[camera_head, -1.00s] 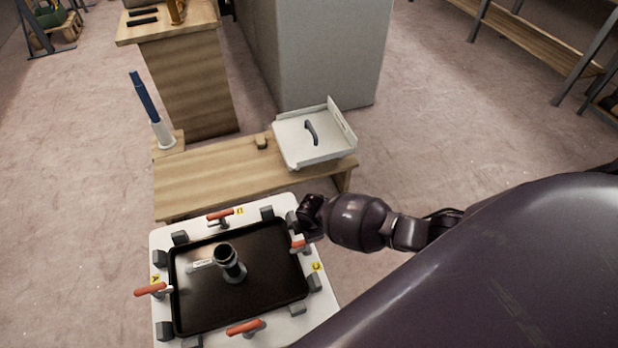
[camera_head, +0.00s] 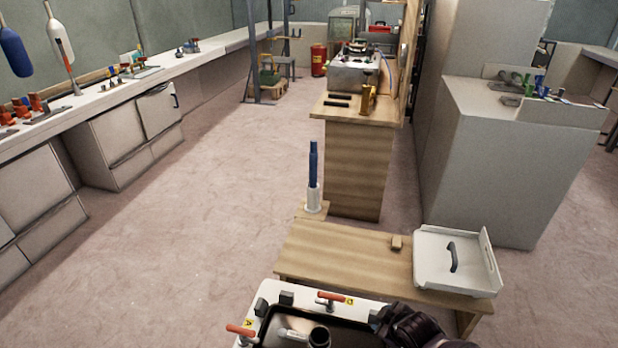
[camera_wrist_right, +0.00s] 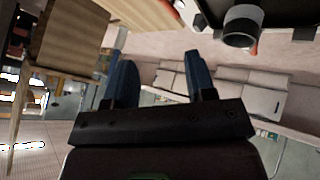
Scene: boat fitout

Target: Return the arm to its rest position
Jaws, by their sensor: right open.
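My right gripper (camera_wrist_right: 160,80) shows in the right wrist view with its two blue fingers apart and nothing between them. In the head view part of my dark right arm (camera_head: 415,328) is at the bottom edge, over the right side of the white-framed hatch fixture (camera_head: 268,291); the gripper's fingers cannot be made out there. The fixture has orange-handled clamps (camera_head: 330,298) and a dark panel with a dark round pipe fitting (camera_head: 319,336) on it. The fitting also shows at the top of the right wrist view (camera_wrist_right: 241,26). My left gripper is not in view.
A low wooden bench (camera_head: 340,258) stands behind the fixture, with a white tray-like panel with a dark handle (camera_head: 440,262) on its right end. A blue tool (camera_head: 313,165) stands upright in a white holder. Counters line the left; the floor between is clear.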

